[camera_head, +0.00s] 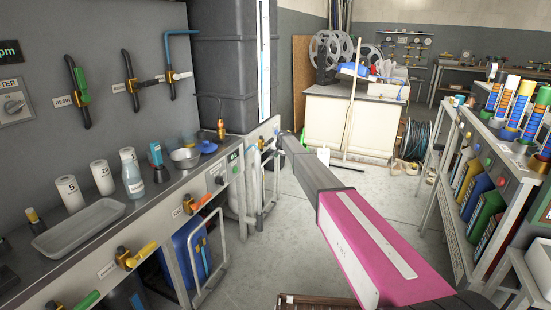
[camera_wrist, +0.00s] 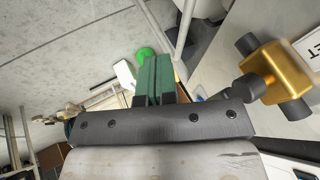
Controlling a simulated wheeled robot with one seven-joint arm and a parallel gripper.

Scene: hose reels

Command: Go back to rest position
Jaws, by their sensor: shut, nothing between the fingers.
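My gripper (camera_wrist: 154,62) shows in the wrist view with its two green fingers side by side, shut with nothing between them. A brass valve body (camera_wrist: 277,78) with dark ends is to the right of the fingers, apart from them. Part of a white label (camera_wrist: 309,45) shows beside it. In the head view my pink and grey arm reaches forward past the right end of the workbench (camera_head: 103,250). The gripper itself cannot be made out there.
The bench front carries coloured valve handles, including a yellow one (camera_head: 142,254) and an orange one (camera_head: 203,203). A shelf rack with coloured binders (camera_head: 478,198) stands at the right. A white cabinet with reels (camera_head: 351,122) is at the back. Open floor (camera_head: 275,255) lies between.

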